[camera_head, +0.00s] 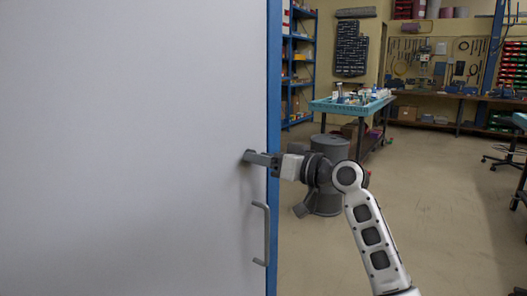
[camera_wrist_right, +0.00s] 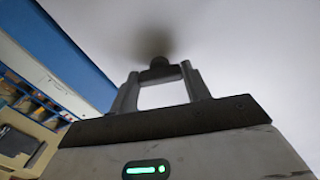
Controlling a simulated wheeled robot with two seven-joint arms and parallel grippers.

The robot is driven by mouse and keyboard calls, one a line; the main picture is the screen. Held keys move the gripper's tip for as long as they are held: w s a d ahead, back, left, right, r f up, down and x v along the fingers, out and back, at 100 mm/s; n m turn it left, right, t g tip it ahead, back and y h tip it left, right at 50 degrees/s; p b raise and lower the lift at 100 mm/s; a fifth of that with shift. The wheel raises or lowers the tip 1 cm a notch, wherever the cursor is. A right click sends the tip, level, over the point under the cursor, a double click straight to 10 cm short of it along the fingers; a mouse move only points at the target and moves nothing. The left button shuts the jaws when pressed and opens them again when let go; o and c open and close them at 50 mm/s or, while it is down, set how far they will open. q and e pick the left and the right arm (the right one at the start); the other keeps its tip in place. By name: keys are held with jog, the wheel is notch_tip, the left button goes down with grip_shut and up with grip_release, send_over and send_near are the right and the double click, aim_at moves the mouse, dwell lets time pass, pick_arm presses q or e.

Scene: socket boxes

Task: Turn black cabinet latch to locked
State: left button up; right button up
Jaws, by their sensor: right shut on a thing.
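The cabinet door (camera_head: 130,150) is a large pale grey panel filling the left of the head view, with a blue frame edge. The black latch (camera_wrist_right: 158,66) is a small dark knob on the door, seen in the right wrist view between my fingertips. My right gripper (camera_head: 249,157) reaches in from the right to the door face near its edge, above the door handle. It is shut on the latch; its fingers (camera_wrist_right: 160,74) stand on either side of the knob. In the head view the gripper hides the latch, so its turn angle cannot be told. My left gripper is not in view.
A grey bar handle (camera_head: 266,235) stands out from the door just below my right gripper. Behind my arm are a dark grey bin (camera_head: 328,200) and a teal-topped table (camera_head: 350,107) with small items. The floor to the right is mostly clear.

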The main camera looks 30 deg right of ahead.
pick_arm(q)
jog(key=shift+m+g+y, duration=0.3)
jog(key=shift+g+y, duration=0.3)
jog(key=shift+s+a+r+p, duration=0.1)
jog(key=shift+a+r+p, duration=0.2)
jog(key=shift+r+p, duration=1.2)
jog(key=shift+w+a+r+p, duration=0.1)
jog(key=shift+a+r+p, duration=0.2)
jog(key=shift+p, duration=2.45)
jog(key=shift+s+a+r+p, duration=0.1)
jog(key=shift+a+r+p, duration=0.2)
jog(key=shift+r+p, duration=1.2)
pick_arm(e)
jog(key=shift+m+p, duration=0.6)
jog(key=shift+m, duration=6.7)
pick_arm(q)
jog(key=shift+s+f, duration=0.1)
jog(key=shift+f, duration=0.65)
pick_arm(e)
jog(key=o, duration=1)
pick_arm(q)
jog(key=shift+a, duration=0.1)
jog(key=b, duration=0.1)
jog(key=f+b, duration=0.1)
jog(key=b, duration=0.1)
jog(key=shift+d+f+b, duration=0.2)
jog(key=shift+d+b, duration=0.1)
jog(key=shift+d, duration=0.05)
pick_arm(e)
jog(key=v, duration=1.6)
